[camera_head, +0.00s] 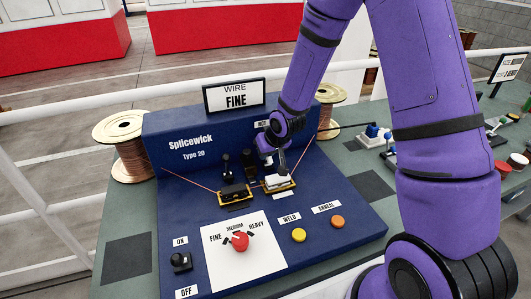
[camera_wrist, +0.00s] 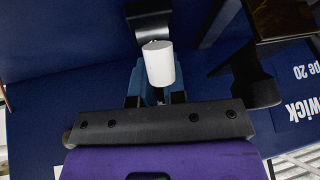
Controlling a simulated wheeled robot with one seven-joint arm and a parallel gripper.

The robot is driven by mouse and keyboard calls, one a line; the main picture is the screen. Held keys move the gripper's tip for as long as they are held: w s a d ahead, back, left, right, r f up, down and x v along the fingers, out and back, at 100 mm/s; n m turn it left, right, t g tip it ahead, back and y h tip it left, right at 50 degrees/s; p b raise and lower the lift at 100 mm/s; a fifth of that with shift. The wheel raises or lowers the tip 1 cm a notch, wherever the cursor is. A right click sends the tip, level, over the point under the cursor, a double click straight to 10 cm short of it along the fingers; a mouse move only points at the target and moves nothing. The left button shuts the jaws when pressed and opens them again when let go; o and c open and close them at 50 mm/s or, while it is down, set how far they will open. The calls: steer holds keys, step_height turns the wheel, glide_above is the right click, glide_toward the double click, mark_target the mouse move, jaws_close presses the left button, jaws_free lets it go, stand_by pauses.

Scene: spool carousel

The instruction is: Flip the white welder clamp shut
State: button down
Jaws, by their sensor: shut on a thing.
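The white welder clamp (camera_head: 278,184) sits on a yellow base on the blue Splicewick machine, right of the black clamp (camera_head: 233,192). My gripper (camera_head: 270,160) is just above and behind the white clamp. In the wrist view, a white cylindrical handle tip (camera_wrist: 159,63) stands between the fingers of my gripper (camera_wrist: 156,92), which are shut on it. It appears to be the white clamp's lever. The fingers and arm hide most of the lever in the head view, so its exact tilt is unclear.
Black levers (camera_head: 247,158) stand left of my gripper. Copper spools flank the blue machine panel (camera_head: 345,215), the left spool (camera_head: 128,145) in full view. The front panel holds a red knob (camera_head: 240,241), a yellow button (camera_head: 299,235), an orange button (camera_head: 337,221) and a black switch (camera_head: 181,261).

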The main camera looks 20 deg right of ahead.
steer(key=shift+w+a+r+t, duration=0.1)
steer(key=shift+w+r+t, duration=0.15)
steer(key=shift+r+t, duration=0.5)
steer(key=shift+f, duration=0.2)
steer(key=c, duration=1.1)
jaws_free()
steer(key=shift+o, duration=0.5)
steer(key=shift+s+f, duration=0.1)
steer(key=shift+s, duration=0.05)
steer(key=v, duration=1)
steer(key=shift+s+r, duration=0.2)
steer(key=shift+s, duration=0.15)
